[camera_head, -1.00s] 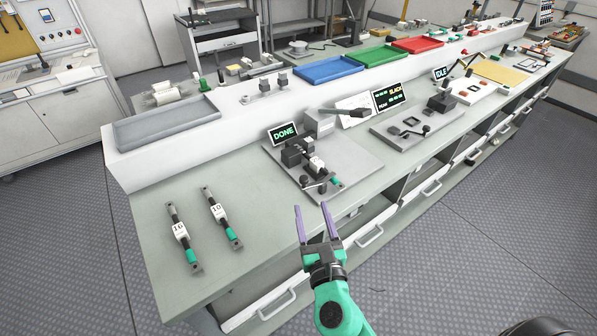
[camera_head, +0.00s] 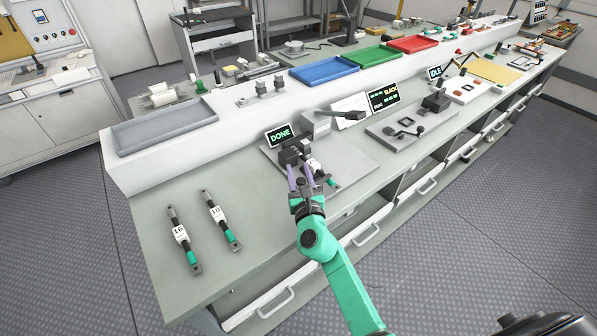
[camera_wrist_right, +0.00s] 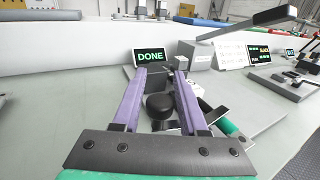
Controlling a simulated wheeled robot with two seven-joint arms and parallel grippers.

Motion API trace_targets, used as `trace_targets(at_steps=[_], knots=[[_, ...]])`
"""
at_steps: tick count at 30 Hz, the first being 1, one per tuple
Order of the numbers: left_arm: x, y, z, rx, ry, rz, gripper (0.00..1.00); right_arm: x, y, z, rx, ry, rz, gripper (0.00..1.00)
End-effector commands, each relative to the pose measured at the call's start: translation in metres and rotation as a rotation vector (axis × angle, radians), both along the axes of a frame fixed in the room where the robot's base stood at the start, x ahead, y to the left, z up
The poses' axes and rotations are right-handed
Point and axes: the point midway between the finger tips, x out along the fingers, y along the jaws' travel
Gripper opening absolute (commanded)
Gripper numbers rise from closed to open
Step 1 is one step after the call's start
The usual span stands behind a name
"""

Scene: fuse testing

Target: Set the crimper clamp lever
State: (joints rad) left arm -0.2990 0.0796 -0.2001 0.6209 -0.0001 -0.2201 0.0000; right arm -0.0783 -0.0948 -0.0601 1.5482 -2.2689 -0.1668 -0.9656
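The crimper station is a grey plate (camera_head: 345,160) with a black clamp block (camera_head: 289,156) and a screen (camera_head: 278,136) reading DONE. A fuse with a white label and green end (camera_head: 331,181) lies at the clamp, partly hidden by my gripper. My right gripper (camera_head: 299,168) has reached over the near side of the station. In the right wrist view its two purple fingers (camera_wrist_right: 160,72) are spread. A round black lever knob (camera_wrist_right: 160,105) shows between them, with a gap visible on both sides. The lever's arm is mostly hidden. My left gripper is not in view.
Two labelled fuses, 16 (camera_head: 181,235) and 10 (camera_head: 217,213), lie on the bench at left. A grey block with a long handle (camera_head: 345,115) stands behind the plate. A second station (camera_head: 408,125) is to the right. Blue, green and red trays sit on the shelf behind.

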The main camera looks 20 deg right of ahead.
Motion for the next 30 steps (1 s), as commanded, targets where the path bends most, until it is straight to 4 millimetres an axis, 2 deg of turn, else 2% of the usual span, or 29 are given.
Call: trace_targets(at_steps=[1, 2, 3, 11, 17, 23, 26, 30], knots=[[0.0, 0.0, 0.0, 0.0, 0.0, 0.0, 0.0, 0.0, 0.0, 0.0, 0.0, 0.0, 0.0, 0.19], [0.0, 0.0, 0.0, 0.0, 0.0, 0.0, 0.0, 0.0, 0.0, 0.0, 0.0, 0.0, 0.0, 0.07], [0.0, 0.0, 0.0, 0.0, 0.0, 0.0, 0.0, 0.0, 0.0, 0.0, 0.0, 0.0, 0.0, 0.0], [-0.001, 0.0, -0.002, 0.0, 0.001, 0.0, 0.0, -0.001, 0.0, 0.0, -0.001, -0.001, 0.01, 0.0], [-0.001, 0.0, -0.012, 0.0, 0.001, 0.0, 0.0, -0.004, 0.001, -0.002, -0.004, -0.002, 0.07, 0.0], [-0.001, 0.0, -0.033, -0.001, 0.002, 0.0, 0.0, -0.011, 0.003, -0.006, -0.007, -0.001, 0.194, 0.0], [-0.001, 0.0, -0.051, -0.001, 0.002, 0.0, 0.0, -0.016, 0.005, -0.009, -0.008, -0.002, 0.278, 0.0], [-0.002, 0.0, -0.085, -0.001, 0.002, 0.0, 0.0, -0.023, 0.005, -0.012, -0.012, -0.004, 0.41, 0.0]])
